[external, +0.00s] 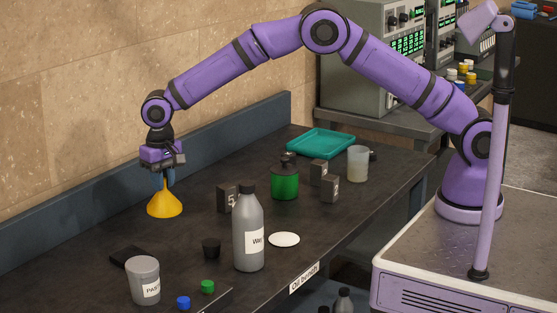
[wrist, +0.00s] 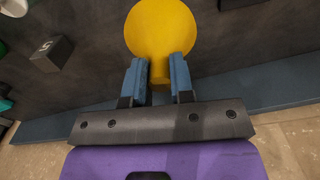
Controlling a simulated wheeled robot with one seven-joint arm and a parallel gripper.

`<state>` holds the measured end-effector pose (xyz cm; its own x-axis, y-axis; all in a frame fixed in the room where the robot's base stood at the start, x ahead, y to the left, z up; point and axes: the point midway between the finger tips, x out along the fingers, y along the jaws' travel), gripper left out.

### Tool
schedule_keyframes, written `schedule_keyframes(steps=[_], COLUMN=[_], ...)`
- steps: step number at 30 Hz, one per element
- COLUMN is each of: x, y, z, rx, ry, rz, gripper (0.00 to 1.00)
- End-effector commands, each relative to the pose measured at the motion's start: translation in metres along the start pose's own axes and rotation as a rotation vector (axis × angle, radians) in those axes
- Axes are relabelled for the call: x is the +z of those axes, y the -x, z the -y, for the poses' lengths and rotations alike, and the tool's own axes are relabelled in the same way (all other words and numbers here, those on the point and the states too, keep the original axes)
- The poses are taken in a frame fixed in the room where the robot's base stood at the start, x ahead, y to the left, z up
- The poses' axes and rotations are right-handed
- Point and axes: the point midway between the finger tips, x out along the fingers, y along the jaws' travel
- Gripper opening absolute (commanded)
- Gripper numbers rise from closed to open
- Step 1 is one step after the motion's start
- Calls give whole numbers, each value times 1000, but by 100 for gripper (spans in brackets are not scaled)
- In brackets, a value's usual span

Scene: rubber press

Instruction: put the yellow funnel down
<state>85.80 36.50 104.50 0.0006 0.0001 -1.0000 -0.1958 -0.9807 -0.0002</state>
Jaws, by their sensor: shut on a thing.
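The yellow funnel (external: 164,203) is at the far left of the dark bench, wide mouth down and narrow stem up. My gripper (external: 168,177) is above it, pointing down, with its fingers at the stem. In the wrist view the blue fingers (wrist: 159,82) are shut on the stem of the funnel (wrist: 160,35). The funnel's rim is at or very near the bench top (external: 120,230); I cannot tell whether it touches.
A grey bottle (external: 248,235), a black numbered block (external: 227,198), a green container (external: 285,183) and a white disc (external: 284,240) stand to the right. A grey tub (external: 143,280) is at the front. A blue upstand (external: 220,145) runs behind. Bench around the funnel is clear.

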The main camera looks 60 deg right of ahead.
Motion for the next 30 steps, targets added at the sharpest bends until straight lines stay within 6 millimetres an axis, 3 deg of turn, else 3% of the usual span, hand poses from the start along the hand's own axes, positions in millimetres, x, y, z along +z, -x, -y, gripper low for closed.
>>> schedule_keyframes(steps=[6,18,29,30], x=[0,-1,-1,-1], y=[-39,-80,-84,-84], z=[-2,-2,-2,-2], rx=[2,1,1,0], ry=[-1,-1,-1,-1], rz=[2,1,1,1], gripper=[0,0,0,25])
